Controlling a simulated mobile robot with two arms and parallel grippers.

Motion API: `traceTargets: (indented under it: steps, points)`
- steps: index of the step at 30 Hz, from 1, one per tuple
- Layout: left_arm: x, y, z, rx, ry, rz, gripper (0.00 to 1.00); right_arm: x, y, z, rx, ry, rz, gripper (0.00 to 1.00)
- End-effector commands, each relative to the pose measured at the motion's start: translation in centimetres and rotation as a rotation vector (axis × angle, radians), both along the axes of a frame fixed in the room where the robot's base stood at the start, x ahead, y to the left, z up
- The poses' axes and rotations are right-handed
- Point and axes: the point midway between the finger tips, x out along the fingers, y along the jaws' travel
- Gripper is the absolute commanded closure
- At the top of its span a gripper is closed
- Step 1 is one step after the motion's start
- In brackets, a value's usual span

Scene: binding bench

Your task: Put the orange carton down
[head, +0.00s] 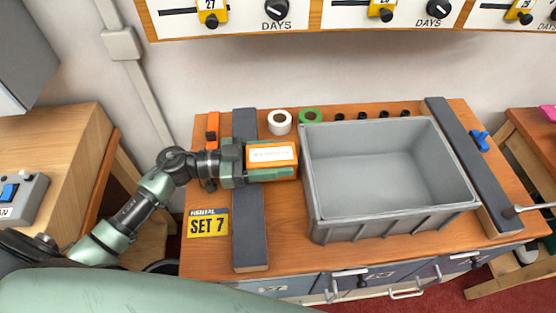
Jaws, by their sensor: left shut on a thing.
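The orange carton (284,148) with a white label on top is in the head view, just left of the grey bin. My left gripper (268,162) comes in from the left and is shut on the carton. The carton is over the bench, between the left dark bar and the bin wall. I cannot tell whether its underside touches the bench top. My right gripper is not in view.
An empty grey bin (320,225) stands on the wooden bench. Dark bars lie left (249,225) and right (470,165). White (280,115) and green (310,114) tape rolls sit behind. A yellow SET 7 card (207,224) lies at the left.

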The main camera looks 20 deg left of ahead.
Motion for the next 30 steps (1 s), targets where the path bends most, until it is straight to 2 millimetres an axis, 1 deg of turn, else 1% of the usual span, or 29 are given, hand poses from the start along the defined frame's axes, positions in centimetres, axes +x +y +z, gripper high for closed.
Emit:
traceTargets:
  steps: [1, 3, 14, 15, 17, 18, 26, 28, 30]
  points:
    - [0.04, -0.02, -0.6, -0.004, 0.001, 0.001, 0.89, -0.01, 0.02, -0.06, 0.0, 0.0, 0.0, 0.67]
    - [0.01, -0.02, -1.04, -0.003, 0.0, 0.0, 0.89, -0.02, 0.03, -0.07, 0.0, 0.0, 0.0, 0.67]
    - [-0.02, -0.02, -1.43, -0.001, -0.001, -0.001, 0.89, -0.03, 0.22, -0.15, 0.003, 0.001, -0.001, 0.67]
    - [-0.03, -0.02, -1.54, 0.0, 0.0, -0.001, 0.41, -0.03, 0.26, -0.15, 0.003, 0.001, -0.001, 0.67]
    - [-0.03, -0.02, -1.48, 0.0, 0.0, -0.001, 0.24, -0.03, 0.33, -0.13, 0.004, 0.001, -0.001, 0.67]
    - [-0.03, -0.02, -1.47, 0.0, 0.0, -0.001, 0.22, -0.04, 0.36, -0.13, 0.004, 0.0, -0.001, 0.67]
    - [-0.02, -0.02, -1.42, -0.001, -0.001, -0.001, 0.22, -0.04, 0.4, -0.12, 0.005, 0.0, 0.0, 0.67]
    - [-0.02, -0.02, -1.14, 0.0, -0.002, -0.001, 0.22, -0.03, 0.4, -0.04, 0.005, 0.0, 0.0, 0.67]
    - [-0.2, 0.5, -1.32, 0.001, -0.001, 0.001, 0.22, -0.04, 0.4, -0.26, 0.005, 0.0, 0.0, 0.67]
